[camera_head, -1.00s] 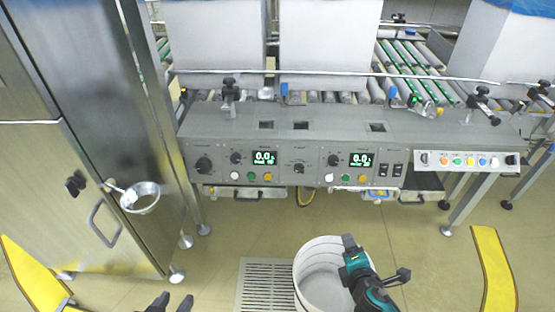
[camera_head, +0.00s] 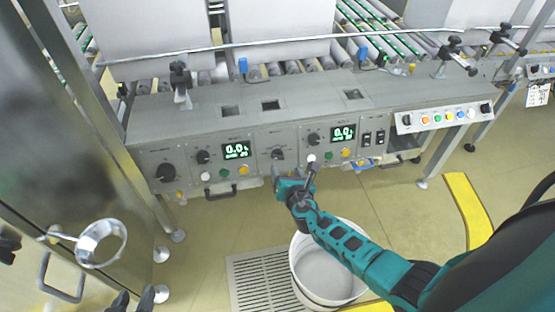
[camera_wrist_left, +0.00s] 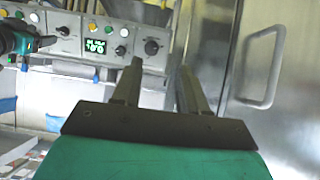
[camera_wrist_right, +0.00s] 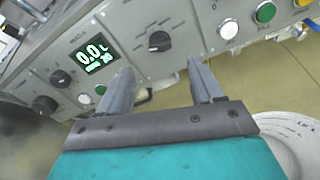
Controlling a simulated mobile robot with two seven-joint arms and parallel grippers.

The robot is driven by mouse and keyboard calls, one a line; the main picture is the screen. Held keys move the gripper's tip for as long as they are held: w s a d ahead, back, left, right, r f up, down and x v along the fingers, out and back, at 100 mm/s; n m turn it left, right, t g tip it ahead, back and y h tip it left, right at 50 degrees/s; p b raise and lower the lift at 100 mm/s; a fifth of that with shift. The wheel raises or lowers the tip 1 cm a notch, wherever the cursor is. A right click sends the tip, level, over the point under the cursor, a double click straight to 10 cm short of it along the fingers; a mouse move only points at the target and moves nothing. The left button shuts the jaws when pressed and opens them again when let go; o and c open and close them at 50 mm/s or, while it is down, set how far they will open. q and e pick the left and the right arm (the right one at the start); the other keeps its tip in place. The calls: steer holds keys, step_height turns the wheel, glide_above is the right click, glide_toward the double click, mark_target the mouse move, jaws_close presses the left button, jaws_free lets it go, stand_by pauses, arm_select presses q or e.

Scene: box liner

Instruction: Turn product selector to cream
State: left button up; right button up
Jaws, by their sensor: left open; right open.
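A grey control panel carries several black rotary knobs; their labels are too small to read, so I cannot tell for certain which is the product selector. A black knob sits alone mid-panel (camera_head: 277,153), between two displays; it also shows in the right wrist view (camera_wrist_right: 160,41). A larger knob is at the panel's left end (camera_head: 165,172). My right gripper (camera_head: 294,175) is open and empty, just in front of and below the middle knob, apart from it. My left gripper (camera_head: 134,297) is open and empty, low at the bottom left, far from the panel.
Lit displays (camera_head: 237,150) and coloured buttons flank the middle knob. A white bucket (camera_head: 343,296) stands on the floor below my right arm. A steel cabinet with a ring holder (camera_head: 101,243) is at the left. A strip of buttons (camera_head: 445,116) is at the right.

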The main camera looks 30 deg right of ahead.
mark_target(279, 158)
steer(key=b+x, duration=0.4)
steer(key=x, duration=0.4)
steer(key=shift+f, duration=0.2)
steer(key=shift+w+d+f+b, duration=0.1)
steer(key=shift+w+b, duration=0.25)
steer(key=shift+w, duration=0.2)
steer(key=shift+c, duration=0.2)
steer(key=c, duration=1)
